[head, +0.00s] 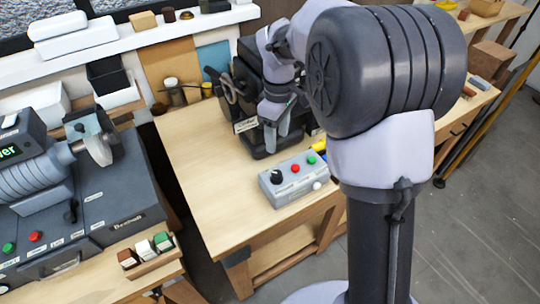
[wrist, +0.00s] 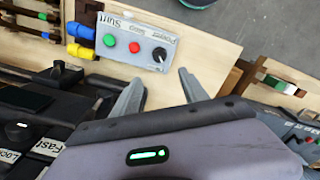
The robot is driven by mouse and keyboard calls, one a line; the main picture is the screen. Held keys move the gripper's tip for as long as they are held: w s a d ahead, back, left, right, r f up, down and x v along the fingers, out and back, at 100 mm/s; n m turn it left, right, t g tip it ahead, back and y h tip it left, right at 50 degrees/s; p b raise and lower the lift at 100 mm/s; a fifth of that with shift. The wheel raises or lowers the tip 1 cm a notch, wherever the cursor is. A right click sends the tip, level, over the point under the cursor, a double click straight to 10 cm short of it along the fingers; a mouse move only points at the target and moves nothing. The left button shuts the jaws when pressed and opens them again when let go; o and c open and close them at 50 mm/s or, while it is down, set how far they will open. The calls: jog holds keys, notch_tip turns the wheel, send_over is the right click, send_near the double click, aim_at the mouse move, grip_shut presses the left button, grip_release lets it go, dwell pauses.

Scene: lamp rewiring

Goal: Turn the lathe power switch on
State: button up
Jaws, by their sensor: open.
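A grey control box (head: 292,190) stands on the wooden bench. It has a black rotary knob (head: 277,177), a red button (head: 295,168) and a green button (head: 311,160). In the wrist view the same black knob (wrist: 159,55) sits under a label that seems to read Power, upside down. My gripper (head: 276,138) is open and empty, pointing down behind the box in front of a black machine. In the wrist view its fingertips (wrist: 161,77) are spread on either side of the box's near edge, apart from the knob. Whether they touch anything is unclear.
The black machine (head: 240,92) stands behind my gripper. A grey lathe-like machine (head: 112,182) with its own red and green buttons fills the left. Yellow and blue connectors (wrist: 80,42) lie beside the control box. The bench top (head: 205,150) left of the box is clear.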

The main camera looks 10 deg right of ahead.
aim_at(276, 173)
notch_tip(276, 173, down, 15)
jog(key=b, duration=0.4)
jog(key=shift+b, duration=0.35)
grip_shut()
